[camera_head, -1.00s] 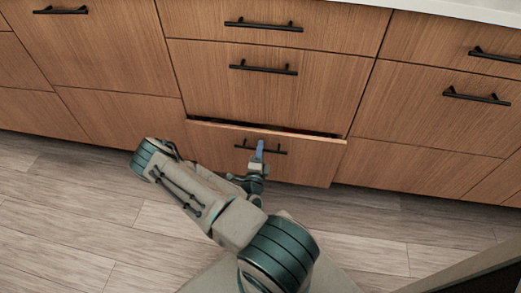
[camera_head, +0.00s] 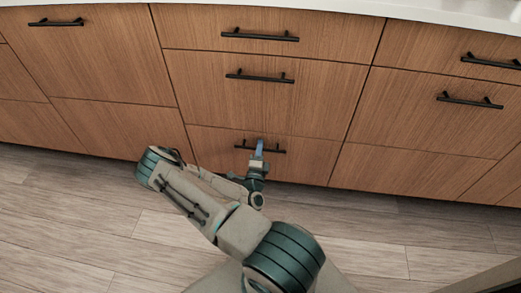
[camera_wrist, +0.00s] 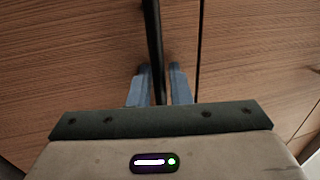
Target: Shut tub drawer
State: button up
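The bottom middle wood drawer (camera_head: 212,150) has its front flush with the cabinet, with only a thin seam along its top. Its black bar handle (camera_head: 276,151) runs level across the front. My gripper (camera_head: 260,145) is at the middle of this handle. In the wrist view, the blue fingertips (camera_wrist: 159,70) sit one on each side of the handle bar (camera_wrist: 154,35), with a narrow gap on the right side. The fingers look parted, not clamped on the bar. The drawer's inside is hidden.
Other closed drawers with black handles surround it, including the middle drawer (camera_head: 310,100) above and one to the right (camera_head: 420,130). A white countertop (camera_head: 440,10) runs along the top. Bare plank floor (camera_head: 60,215) lies in front.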

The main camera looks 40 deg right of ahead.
jog(key=shift+d, duration=0.1)
jog(key=p+v, duration=0.3)
jog(key=v, duration=1.1)
jog(key=shift+w, duration=0.1)
jog(key=s+a+r+m+g+p, duration=0.1)
jog(key=s+r+m+g+p, duration=0.1)
jog(key=r+m+g+p, duration=1)
jog(key=s+a+r+m+g+p, duration=0.15)
jog(key=r+m+g, duration=0.65)
jog(key=r+m, duration=1.05)
jog(key=s+a+r+m+t+y+p, duration=0.1)
jog(key=a+r+m+t+y+p, duration=0.2)
jog(key=r, duration=0.9)
jog(key=s+a+r+m+t+y+p, duration=0.2)
jog(key=a+r+m+y+p, duration=0.4)
jog(key=r, duration=0.7)
jog(key=s+a+r+m+t+y+p, duration=0.2)
jog(key=r+p, duration=0.5)
jog(key=r, duration=0.5)
jog(key=a+m+t+y, duration=0.1)
jog(key=a+m+y, duration=0.1)
jog(key=m+y, duration=0.1)
jog(key=shift+a+r+m+t, duration=0.2)
jog(key=shift+a+m+t, duration=0.1)
jog(key=shift+a+m, duration=0.05)
jog(key=shift+s+d, duration=0.1)
jog(key=shift+s, duration=0.05)
